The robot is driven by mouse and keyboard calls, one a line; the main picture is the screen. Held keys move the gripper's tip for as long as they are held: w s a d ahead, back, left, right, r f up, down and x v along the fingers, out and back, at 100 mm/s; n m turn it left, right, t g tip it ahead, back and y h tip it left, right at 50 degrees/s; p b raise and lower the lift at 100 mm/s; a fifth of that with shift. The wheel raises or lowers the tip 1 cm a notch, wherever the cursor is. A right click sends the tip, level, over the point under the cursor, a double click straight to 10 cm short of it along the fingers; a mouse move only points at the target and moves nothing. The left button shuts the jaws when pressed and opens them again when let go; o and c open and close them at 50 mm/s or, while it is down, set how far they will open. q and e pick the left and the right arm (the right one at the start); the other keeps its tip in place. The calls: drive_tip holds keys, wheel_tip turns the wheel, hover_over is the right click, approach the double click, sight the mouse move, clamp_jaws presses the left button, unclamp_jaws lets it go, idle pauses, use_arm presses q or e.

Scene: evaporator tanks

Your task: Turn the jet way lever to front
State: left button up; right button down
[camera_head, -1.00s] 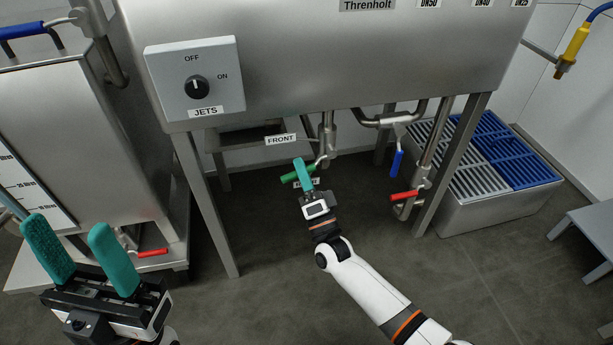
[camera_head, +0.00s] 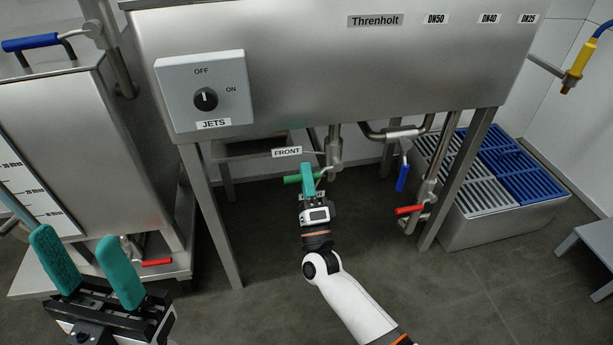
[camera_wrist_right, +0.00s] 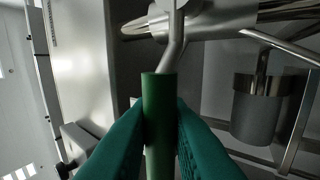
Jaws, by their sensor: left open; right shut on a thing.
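The jet way lever has a green handle (camera_head: 292,179) on a bent metal stem below the tank, near the FRONT label (camera_head: 287,152). My right gripper (camera_head: 308,178) is shut on the green handle. In the right wrist view the green handle (camera_wrist_right: 158,110) runs between the teal fingertips (camera_wrist_right: 160,135), its stem rising to a metal valve body (camera_wrist_right: 200,20). In the head view the handle points left from the valve. My left gripper (camera_head: 88,268) is open and empty at the lower left, away from the lever.
A JETS knob box (camera_head: 205,95) is on the tank front. A blue-handled lever (camera_head: 402,177) and a red-handled lever (camera_head: 409,209) hang right of my right gripper. Table legs (camera_head: 212,215) stand on both sides. Another red lever (camera_head: 157,262) is near my left gripper. The floor below is clear.

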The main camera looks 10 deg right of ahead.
drive_tip(key=c, duration=1.4)
unclamp_jaws()
drive_tip(key=shift+r, duration=0.1)
drive_tip(key=shift+s, duration=0.1)
drive_tip(key=p+v, duration=0.1)
drive_tip(key=v, duration=1.1)
